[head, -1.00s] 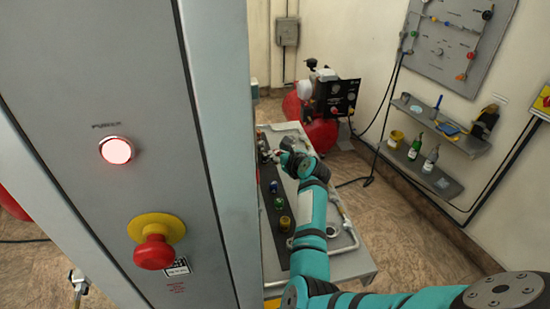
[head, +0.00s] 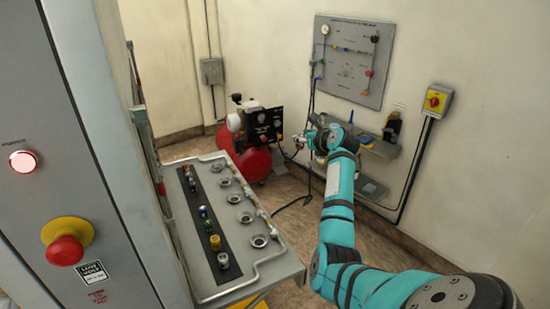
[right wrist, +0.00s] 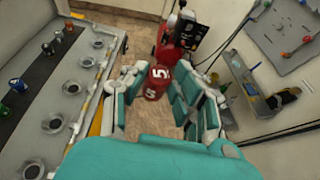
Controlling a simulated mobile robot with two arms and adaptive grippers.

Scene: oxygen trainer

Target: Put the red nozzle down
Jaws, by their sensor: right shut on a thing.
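The red nozzle (right wrist: 157,76), a red cylinder marked with a white 5, sits between the fingers of my right gripper (right wrist: 155,98) in the right wrist view. The gripper is shut on it and holds it in the air, to the right of the grey bench (right wrist: 88,92). In the head view my right gripper (head: 308,140) is small and far off, in front of the back wall; the nozzle is too small to make out there. The bench (head: 262,282) carries a dark strip (head: 205,225) with several coloured nozzles and a row of round metal sockets (head: 246,217). My left gripper is out of view.
A red compressor (head: 252,162) stands on the floor behind the bench. A wall shelf (head: 372,188) and a wall panel (head: 352,85) are to the right. A tall grey cabinet (head: 85,150) blocks the left. A pipe rail (head: 240,285) runs along the bench edge.

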